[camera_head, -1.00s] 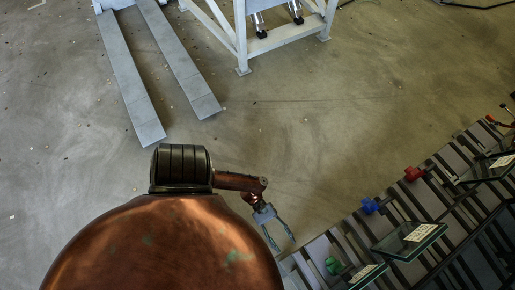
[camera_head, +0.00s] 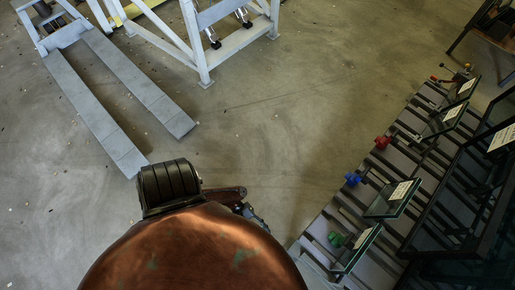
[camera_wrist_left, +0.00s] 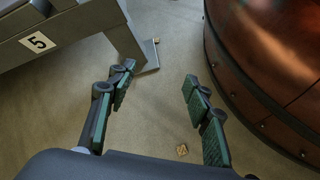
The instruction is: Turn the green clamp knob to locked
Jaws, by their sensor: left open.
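The green clamp knob (camera_head: 337,239) sits on the edge of the slatted rack, lower right in the head view, beside a glass pane (camera_head: 358,247) with a label. Whether it is turned to locked cannot be made out. My left gripper (camera_head: 257,220) shows only partly beside my copper body, to the left of the knob and apart from it. In the left wrist view the left gripper (camera_wrist_left: 158,113) is open, with its green-padded fingers apart over bare floor. The knob is not in that view. My right gripper is not in view.
A blue knob (camera_head: 353,179) and a red knob (camera_head: 382,142) sit farther along the rack (camera_head: 318,229). A grey frame marked 5 (camera_wrist_left: 62,35) stands upper left in the wrist view. Pale forks (camera_head: 110,110) lie at upper left. The floor between is clear.

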